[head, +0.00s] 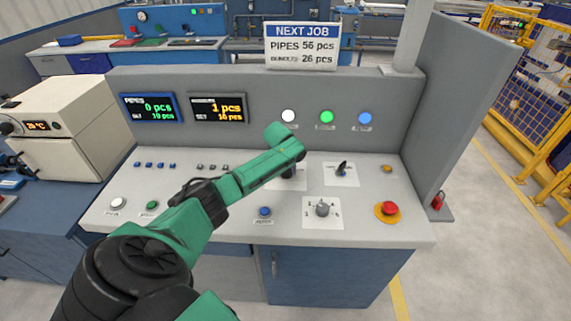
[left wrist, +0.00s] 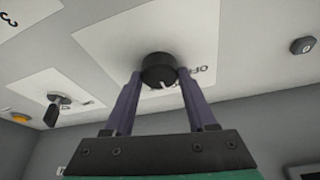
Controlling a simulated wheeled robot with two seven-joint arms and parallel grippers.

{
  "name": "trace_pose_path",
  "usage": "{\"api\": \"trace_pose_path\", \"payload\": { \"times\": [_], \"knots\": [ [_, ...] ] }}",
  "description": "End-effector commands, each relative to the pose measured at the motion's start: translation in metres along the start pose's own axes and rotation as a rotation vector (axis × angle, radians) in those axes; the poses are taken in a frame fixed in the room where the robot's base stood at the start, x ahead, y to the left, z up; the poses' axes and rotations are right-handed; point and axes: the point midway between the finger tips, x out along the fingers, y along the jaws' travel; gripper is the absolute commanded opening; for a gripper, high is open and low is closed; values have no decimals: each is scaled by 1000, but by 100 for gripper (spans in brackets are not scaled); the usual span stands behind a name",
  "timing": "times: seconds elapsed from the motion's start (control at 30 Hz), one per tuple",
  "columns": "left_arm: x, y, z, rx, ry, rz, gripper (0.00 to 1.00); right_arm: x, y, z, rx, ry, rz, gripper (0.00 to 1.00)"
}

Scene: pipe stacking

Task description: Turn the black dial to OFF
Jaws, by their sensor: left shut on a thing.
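The black dial (left wrist: 158,68) sits on a white plate (left wrist: 110,50) on the console, seen in the left wrist view. My left gripper (left wrist: 160,75) is shut on it, one finger on each side. A white mark on the dial's rim points toward the gripper's base. Printed letters, partly hidden by a finger, lie just right of the dial and seem to read OFF. In the head view my left gripper (head: 289,173) covers most of the dial, and its plate (head: 296,184) shows around it. My right gripper is not in view.
A black lever switch (head: 342,169) stands right of the dial. A grey knob (head: 322,209), a blue button (head: 264,211) and a red emergency button (head: 389,208) are nearer the front edge. The console's back wall holds two displays (head: 149,107) and lamps.

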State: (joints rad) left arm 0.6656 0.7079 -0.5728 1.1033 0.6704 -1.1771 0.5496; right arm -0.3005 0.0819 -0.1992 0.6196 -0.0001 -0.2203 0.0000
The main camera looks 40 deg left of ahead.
Motion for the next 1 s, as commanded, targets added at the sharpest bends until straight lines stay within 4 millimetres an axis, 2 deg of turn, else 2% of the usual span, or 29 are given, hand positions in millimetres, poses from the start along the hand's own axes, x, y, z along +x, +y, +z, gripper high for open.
{"api": "trace_pose_path", "payload": {
  "times": [0.03, 0.17, 0.43, 0.67, 1.0],
  "knots": [
    [-3, 2, -1, -42, -2, -14, 1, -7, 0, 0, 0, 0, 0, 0],
    [-2, 2, 0, -156, -2, -62, 1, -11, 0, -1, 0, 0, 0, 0],
    [2, 4, 0, -393, -2, -161, 1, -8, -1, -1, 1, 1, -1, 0],
    [5, 5, 0, -593, 0, -243, 1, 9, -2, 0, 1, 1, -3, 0],
    [6, 6, -1, -828, 1, -341, 1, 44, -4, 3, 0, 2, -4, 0]
  ]
}}
